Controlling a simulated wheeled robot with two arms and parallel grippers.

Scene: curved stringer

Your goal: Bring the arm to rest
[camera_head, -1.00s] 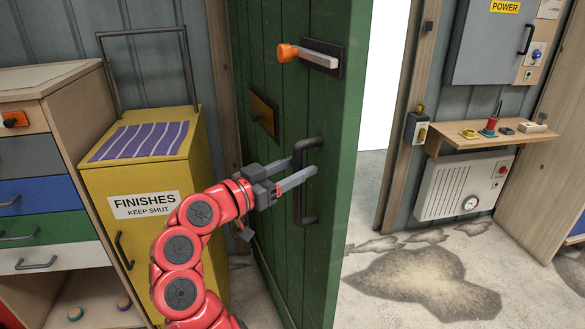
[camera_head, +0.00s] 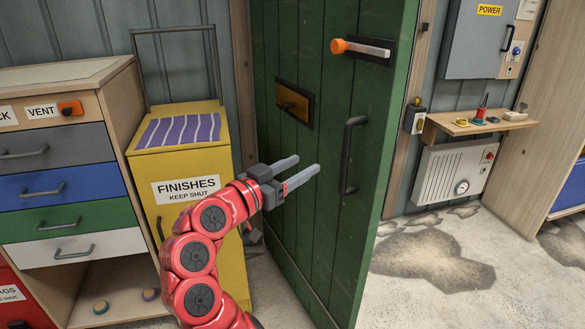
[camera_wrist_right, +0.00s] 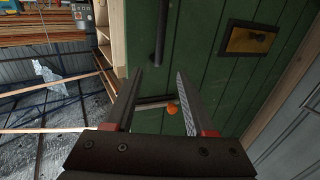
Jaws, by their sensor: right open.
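My right gripper (camera_head: 307,164) is open and empty in front of the green door (camera_head: 330,200) in the head view. Its two grey fingers point right, toward the black pull handle (camera_head: 350,155), and are clear of it. In the right wrist view, the open fingers (camera_wrist_right: 160,74) have nothing between them but a view of the door, with the handle (camera_wrist_right: 160,35) beyond. My red right arm comes up from the bottom of the head view. My left gripper is not in view.
A yellow FINISHES cabinet (camera_head: 205,225) stands close behind my right arm, with a drawer unit (camera_head: 110,150) left of it. The door carries an orange-tipped lever (camera_head: 362,48) and a brass plate (camera_head: 295,103). A small shelf (camera_head: 470,127) and heater (camera_head: 445,180) are at right. Floor (camera_head: 440,290) at lower right is open.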

